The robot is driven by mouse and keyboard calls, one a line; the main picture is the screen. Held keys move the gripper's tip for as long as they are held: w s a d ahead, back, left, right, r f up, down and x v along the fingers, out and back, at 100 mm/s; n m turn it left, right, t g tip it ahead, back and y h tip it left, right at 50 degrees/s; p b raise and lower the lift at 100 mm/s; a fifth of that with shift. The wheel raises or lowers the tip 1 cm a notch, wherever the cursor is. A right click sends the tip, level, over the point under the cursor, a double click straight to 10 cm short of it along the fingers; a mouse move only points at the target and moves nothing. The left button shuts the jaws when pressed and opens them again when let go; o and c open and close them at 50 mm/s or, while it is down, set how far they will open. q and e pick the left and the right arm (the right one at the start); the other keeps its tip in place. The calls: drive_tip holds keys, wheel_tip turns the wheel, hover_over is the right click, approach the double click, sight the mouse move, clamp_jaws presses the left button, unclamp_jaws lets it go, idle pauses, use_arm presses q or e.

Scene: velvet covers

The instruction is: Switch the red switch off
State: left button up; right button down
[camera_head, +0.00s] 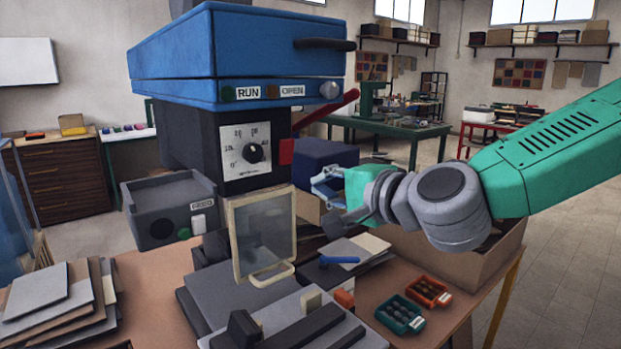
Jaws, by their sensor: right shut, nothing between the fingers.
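A machine with a blue upper housing (240,55) and a black body (185,135) stands on the workbench. A small red block (287,152), which looks like the red switch, sits at the right edge of its dial panel. A red lever (328,108) slants up to the right behind it; I cannot tell whether the two are joined, or which position the switch is in. My right gripper (320,184) comes in from the right, below and to the right of the red block, apart from it. It is shut and empty. My left gripper is out of view.
A white dial panel (245,150) faces me. A grey control box (165,208) stands at left, and a clear framed guard (262,237) hangs below the dial. A cardboard box (440,255) and small parts trays (400,314) lie at right. Stacked sheets (50,300) fill the left.

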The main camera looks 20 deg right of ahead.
drive_tip(key=s, duration=0.1)
drive_tip(key=s+d, duration=0.1)
drive_tip(key=s, duration=0.1)
drive_tip(key=s+d, duration=0.1)
drive_tip(key=shift+s+d+f, duration=0.1)
drive_tip(key=shift+s+f, duration=0.2)
drive_tip(key=shift+s, duration=0.1)
drive_tip(key=shift+a, duration=0.2)
drive_tip(key=shift+s, duration=0.1)
